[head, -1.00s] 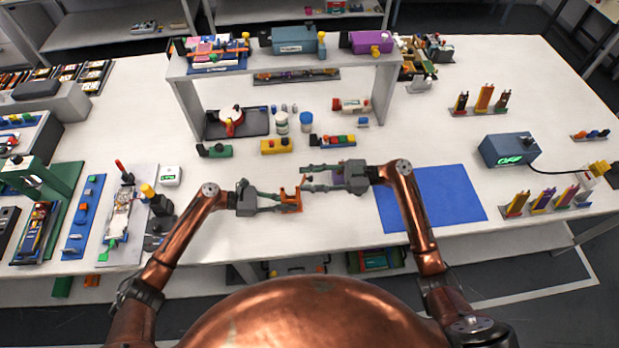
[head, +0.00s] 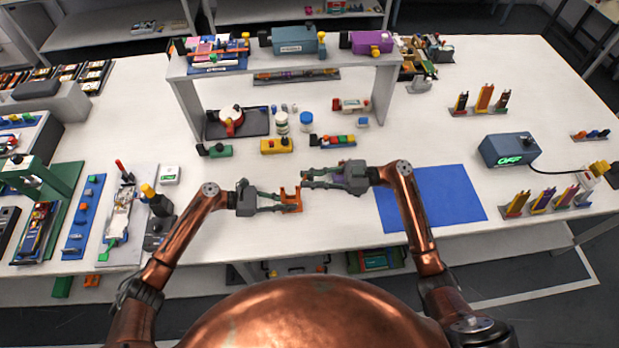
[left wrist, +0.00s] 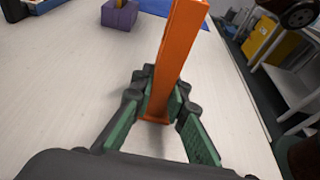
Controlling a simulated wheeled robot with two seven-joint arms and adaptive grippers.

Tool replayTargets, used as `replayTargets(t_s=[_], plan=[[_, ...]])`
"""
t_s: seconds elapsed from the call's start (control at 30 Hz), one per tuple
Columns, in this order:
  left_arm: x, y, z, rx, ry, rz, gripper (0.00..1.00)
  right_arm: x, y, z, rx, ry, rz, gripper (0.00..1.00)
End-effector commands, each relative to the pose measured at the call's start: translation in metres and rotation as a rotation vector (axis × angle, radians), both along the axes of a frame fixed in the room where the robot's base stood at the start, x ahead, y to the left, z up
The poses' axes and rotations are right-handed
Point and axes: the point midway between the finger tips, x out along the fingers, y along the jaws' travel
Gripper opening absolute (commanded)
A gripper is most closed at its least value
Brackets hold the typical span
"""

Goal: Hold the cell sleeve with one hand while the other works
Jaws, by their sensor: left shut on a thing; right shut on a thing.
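The orange cell sleeve (head: 291,198) is in the jaws of my left gripper (head: 284,199), near the front middle of the table. In the left wrist view the sleeve (left wrist: 180,52) rises tall and slightly tilted between the green finger pads of the left gripper (left wrist: 158,112). My right gripper (head: 306,178) comes in from the right, just above and beside the sleeve's top. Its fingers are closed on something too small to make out. A purple block with a yellow part (left wrist: 119,16) shows beyond the sleeve in the left wrist view.
A blue mat (head: 440,198) lies right of the right gripper. A blue-grey device with a green display (head: 508,150) stands farther right. A white shelf (head: 182,100) bridges the back. Small coloured blocks (head: 277,146) lie behind the grippers.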

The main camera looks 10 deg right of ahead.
Motion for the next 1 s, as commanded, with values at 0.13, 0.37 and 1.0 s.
replayTargets(t_s=[0.13, 0.37, 1.0], plan=[[-0.0008, -0.0001, -0.0007, 0.0, 0.002, -0.002, 0.0, 0.0016, -0.0053, -0.0045, 0.114, 0.001, -0.006, 0.0], [-0.0011, -0.0001, -0.0007, 0.0, 0.002, -0.002, 0.0, 0.0012, -0.0094, -0.0069, 0.206, -0.004, -0.007, 0.0], [-0.0008, 0.0, -0.0007, 0.0, 0.002, -0.002, 0.0, 0.0004, -0.0091, -0.007, 0.205, -0.005, -0.004, 0.33]])
